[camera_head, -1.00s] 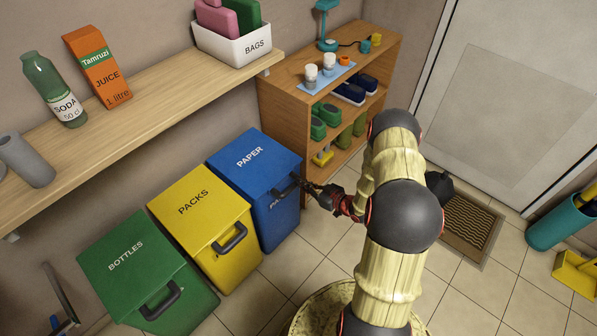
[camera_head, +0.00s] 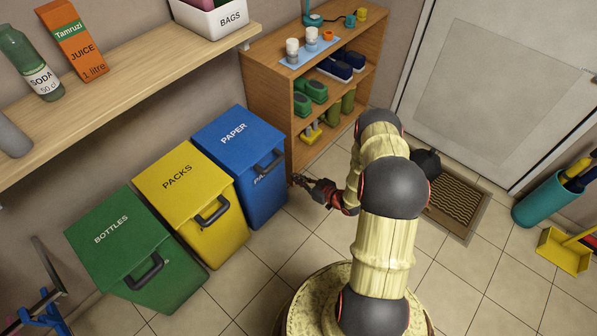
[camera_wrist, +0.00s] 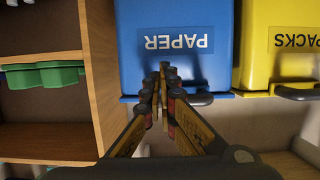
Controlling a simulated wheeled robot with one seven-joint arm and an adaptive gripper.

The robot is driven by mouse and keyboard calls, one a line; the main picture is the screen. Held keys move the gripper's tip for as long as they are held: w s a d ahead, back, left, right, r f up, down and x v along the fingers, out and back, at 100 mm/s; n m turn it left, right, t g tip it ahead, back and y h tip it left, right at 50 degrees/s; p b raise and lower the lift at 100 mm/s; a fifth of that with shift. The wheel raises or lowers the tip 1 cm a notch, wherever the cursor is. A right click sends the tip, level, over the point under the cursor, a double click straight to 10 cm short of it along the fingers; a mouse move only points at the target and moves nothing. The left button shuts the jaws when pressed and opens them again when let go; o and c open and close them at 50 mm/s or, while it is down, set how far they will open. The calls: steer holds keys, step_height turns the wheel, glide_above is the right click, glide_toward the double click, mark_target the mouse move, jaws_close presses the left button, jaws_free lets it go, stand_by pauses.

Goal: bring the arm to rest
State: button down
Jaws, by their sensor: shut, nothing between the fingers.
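My gripper (camera_head: 300,180) is shut and empty at the end of my arm, which is bent to the left in the head view. It hangs in the air just right of the blue PAPER bin (camera_head: 240,140), near that bin's dark handle. The wrist view shows my gripper (camera_wrist: 161,82) with its fingers together, in front of the blue PAPER bin (camera_wrist: 175,20). From these views I cannot tell exactly how far the fingertips are from the bin; they show no clear contact.
A yellow PACKS bin (camera_head: 180,180) and a green BOTTLES bin (camera_head: 115,235) stand left of the blue one. A wooden shelf unit (camera_head: 262,75) stands behind my gripper. A wall shelf (camera_head: 120,90) holds bottle and carton.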

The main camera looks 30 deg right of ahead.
steer(key=shift+s+d+f, duration=0.1)
steer(key=shift+s+f, duration=0.1)
steer(key=s+d+f+m+g+h, duration=0.2)
steer(key=s+d+f+g+h, duration=0.15)
steer(key=s+f+g, duration=0.55)
steer(key=s+d+r+m+h, duration=0.1)
steer(key=s+d+r, duration=0.1)
steer(key=s+d, duration=0.25)
steer(key=s+a+r+m+g+h+p, duration=0.1)
steer(key=s+a+r+m+g, duration=0.2)
steer(key=r, duration=1.3)
steer(key=s+a+r+g+p, duration=0.2)
steer(key=s+a+r, duration=0.15)
steer(key=r, duration=1.25)
steer(key=s+a+r+t+p, duration=0.1)
steer(key=s+a+r+t, duration=0.1)
steer(key=a+r, duration=0.4)
steer(key=s+a+r+n+t+p, duration=0.1)
steer(key=s+a+r, duration=0.3)
steer(key=r, duration=1.2)
steer(key=s+a+r+n+t+p, duration=0.1)
steer(key=s+a+r+t+p, duration=0.1)
steer(key=a+r, duration=0.6)
step_height(320, 180, up, 4)
steer(key=shift+s+a+f+t+y, duration=0.15)
steer(key=shift+s+a+t+y, duration=0.25)
steer(key=shift+s, duration=0.2)
